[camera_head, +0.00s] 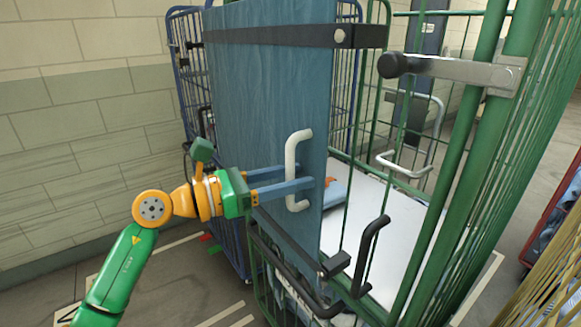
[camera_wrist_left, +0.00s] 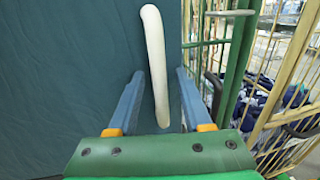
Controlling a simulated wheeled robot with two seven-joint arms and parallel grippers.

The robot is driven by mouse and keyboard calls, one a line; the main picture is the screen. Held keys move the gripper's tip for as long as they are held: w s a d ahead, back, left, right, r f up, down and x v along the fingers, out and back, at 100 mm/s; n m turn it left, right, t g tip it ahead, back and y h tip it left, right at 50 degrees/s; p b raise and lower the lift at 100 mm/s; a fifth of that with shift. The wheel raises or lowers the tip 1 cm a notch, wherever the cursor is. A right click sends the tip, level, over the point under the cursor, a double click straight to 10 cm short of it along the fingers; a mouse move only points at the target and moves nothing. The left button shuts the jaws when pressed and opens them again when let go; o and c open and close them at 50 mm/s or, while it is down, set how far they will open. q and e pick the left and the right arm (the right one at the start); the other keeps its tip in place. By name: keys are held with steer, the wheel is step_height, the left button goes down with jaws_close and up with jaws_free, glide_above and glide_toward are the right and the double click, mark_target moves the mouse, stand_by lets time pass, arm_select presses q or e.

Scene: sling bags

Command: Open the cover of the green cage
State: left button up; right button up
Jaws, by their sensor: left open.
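The green cage (camera_head: 463,170) stands on the right, its tall bars close to me. A blue panel with a wood-like grain (camera_head: 255,100), which looks like its cover, stands upright at its left side and hides part of the interior. A white C-shaped handle (camera_head: 292,160) is on the panel; it also shows in the left wrist view (camera_wrist_left: 155,60). My left gripper (camera_head: 300,177) is open, its two blue fingers reaching to either side of the handle. In the left wrist view (camera_wrist_left: 160,72) the handle lies between the fingers, with gaps visible. My right gripper is not in view.
A black strap (camera_head: 270,36) crosses the panel's top. A metal latch bar with a black knob (camera_head: 440,68) juts from the cage post. A black handle (camera_head: 370,252) is low at the front. A blue cage (camera_head: 185,60) stands behind, near the brick wall (camera_head: 70,100).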

arm_select(q)
steer(key=shift+a+f, duration=0.1)
steer(key=shift+a, duration=0.1)
steer(key=shift+c, duration=0.2)
steer(key=shift+s, duration=0.1)
jaws_close()
stand_by(0.9)
